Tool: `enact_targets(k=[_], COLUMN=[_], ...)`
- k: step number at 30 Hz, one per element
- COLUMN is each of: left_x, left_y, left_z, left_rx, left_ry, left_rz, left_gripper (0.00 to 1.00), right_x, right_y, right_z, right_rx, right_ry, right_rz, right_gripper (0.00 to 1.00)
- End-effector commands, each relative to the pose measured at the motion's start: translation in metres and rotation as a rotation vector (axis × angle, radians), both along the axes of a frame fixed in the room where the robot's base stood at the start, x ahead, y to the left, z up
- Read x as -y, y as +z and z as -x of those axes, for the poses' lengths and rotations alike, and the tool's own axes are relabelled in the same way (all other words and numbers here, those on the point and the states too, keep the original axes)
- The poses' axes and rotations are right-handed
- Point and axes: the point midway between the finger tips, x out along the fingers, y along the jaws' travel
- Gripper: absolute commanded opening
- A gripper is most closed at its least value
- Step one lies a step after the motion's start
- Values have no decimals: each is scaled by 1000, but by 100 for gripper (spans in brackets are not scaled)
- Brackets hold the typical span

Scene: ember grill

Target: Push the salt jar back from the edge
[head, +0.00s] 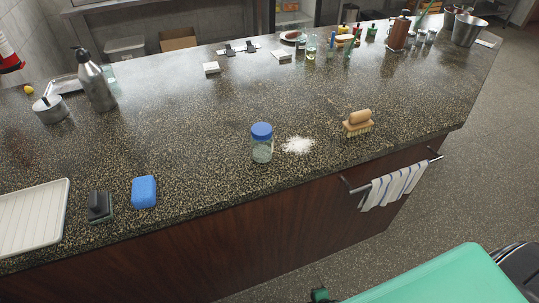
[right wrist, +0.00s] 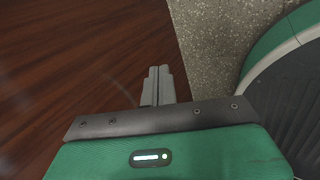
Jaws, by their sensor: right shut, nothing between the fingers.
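The salt jar (head: 262,149), clear glass with a blue lid, stands upright on the dark speckled counter (head: 200,130), near its front edge. A small pile of white grains (head: 298,145) lies just right of it. My right gripper (right wrist: 160,72) is shut and empty in the right wrist view, with the wooden counter front and the floor behind it. The jar does not show in that view. In the head view, the right gripper's fingers cannot be made out. My left gripper is in neither view.
A wooden brush (head: 358,124) lies right of the grains. A blue sponge (head: 144,192), a dark block-shaped item (head: 99,207) and a white tray (head: 32,217) lie to the left. A striped towel (head: 392,187) hangs on a front rail. The counter behind the jar is clear.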

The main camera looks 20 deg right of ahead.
Motion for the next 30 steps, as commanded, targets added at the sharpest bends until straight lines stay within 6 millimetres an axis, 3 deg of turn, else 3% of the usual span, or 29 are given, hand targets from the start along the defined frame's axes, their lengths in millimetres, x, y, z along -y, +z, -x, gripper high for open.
enact_targets(k=[1,3,5,9,15,18,21,24,30], left_x=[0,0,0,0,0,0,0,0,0], left_y=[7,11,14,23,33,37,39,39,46], left_z=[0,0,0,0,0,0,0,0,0], left_rx=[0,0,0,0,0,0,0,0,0], left_ry=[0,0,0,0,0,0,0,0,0], left_rz=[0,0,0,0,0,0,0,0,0], left_gripper=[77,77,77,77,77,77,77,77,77], right_x=[-3,-9,-15,-31,-55,-63,-68,-70,-71], right_y=[34,78,118,220,371,428,465,483,489], right_z=[-25,-56,-79,-120,-146,-147,-144,-143,-156], right_rx=[65,152,225,396,601,661,693,706,708], right_ry=[111,270,392,634,835,871,881,883,882], right_rz=[78,210,330,643,1117,1306,1433,1498,1515], right_gripper=[0,0,0,0,0,0,0,0,0])
